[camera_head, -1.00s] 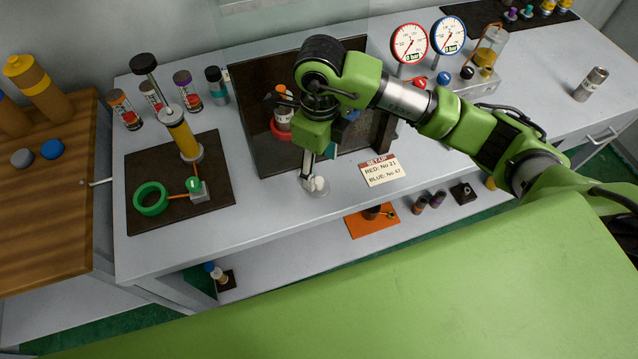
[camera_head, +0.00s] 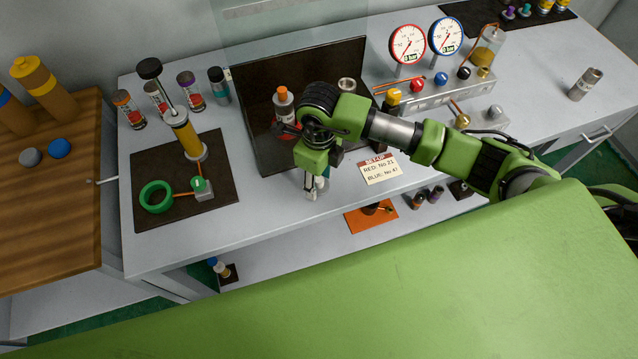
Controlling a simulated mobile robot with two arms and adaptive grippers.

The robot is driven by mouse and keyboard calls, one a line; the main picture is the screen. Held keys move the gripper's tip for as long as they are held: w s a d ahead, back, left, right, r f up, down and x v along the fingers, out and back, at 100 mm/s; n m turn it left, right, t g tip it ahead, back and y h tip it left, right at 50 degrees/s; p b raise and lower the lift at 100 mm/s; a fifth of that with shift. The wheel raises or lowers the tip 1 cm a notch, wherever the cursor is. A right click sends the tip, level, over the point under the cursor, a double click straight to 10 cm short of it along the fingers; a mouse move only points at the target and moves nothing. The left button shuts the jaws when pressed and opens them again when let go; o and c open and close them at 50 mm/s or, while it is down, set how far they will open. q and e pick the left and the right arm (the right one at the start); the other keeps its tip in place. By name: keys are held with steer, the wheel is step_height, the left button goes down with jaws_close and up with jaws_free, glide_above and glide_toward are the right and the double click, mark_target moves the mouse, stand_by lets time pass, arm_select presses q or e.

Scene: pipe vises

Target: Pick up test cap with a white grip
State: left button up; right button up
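The test cap with a white grip (camera_head: 321,184) stands on the front part of the grey bench, left of the set-up card. Only a little of its pale top shows. My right gripper (camera_head: 314,188) points down right at the cap, with its fingers low over the bench top. The green wrist and the fingers hide most of the cap. I cannot tell whether the fingers touch it or are closed around it. My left gripper is not in view.
A dark board (camera_head: 260,100) with an orange-capped bottle (camera_head: 284,101) lies behind the gripper. The set-up card (camera_head: 379,169) is close on the right. A dark mat (camera_head: 150,205) with a green ring (camera_head: 156,196) is at left. The bench front between is clear.

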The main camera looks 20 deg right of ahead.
steer(key=c, duration=0.6)
